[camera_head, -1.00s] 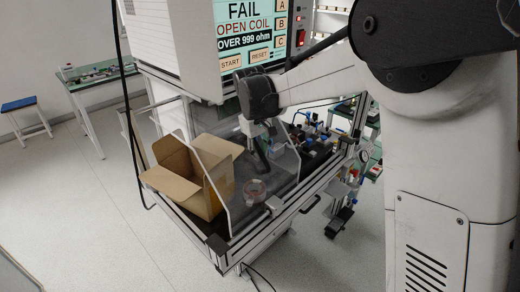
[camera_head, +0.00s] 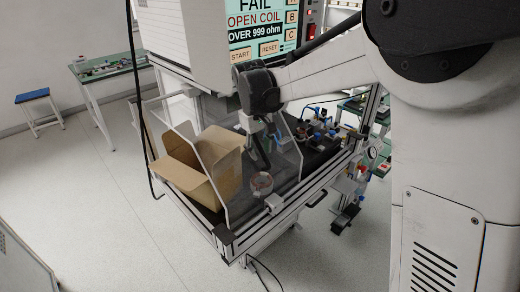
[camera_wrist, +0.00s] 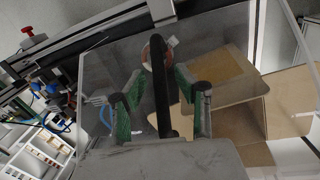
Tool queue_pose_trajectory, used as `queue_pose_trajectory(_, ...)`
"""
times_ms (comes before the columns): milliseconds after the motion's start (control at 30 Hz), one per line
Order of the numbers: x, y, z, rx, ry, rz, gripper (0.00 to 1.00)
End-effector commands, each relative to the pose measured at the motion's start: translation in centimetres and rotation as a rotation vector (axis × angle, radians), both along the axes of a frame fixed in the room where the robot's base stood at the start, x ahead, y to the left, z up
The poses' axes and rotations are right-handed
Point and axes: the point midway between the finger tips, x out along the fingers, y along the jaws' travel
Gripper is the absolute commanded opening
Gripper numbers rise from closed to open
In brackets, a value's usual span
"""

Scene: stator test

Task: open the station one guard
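The station one guard (camera_head: 212,182) is a clear panelled cover over the left part of the bench. It also shows as a clear sheet in the wrist view (camera_wrist: 105,68). A black bar (camera_wrist: 161,90), which looks like its handle, runs up the middle of the wrist view. My gripper (camera_wrist: 163,92) is open, with green-padded fingers on either side of the bar and visible gaps to both. In the head view my gripper (camera_head: 254,130) is just above the bar (camera_head: 262,155). A round coppery part (camera_head: 262,183) sits behind the clear sheet; contact is not discernible.
An open cardboard box (camera_head: 205,165) stands at the bench's left end, beside the guard. A tester screen (camera_head: 265,25) behind reads FAIL, OPEN COIL. Small fixtures (camera_head: 318,132) crowd the bench's right side. A side table (camera_head: 105,68) and blue stool (camera_head: 32,96) stand far left.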

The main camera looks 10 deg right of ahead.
Motion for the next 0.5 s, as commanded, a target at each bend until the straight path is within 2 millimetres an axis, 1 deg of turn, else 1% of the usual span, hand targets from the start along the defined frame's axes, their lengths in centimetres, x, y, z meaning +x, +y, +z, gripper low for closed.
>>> queue_pose_trajectory(167,0.0,0.0,0.1,0.0,0.0,0.0,0.31)
queue_pose_trajectory(267,-0.1,0.1,0.8,0.0,0.0,0.0,0.31)
queue_pose_trajectory(367,-0.1,0.3,2.1,0.0,0.0,0.001,0.31)
queue_pose_trajectory(500,-0.3,0.6,4.9,0.0,0.0,0.001,0.31)
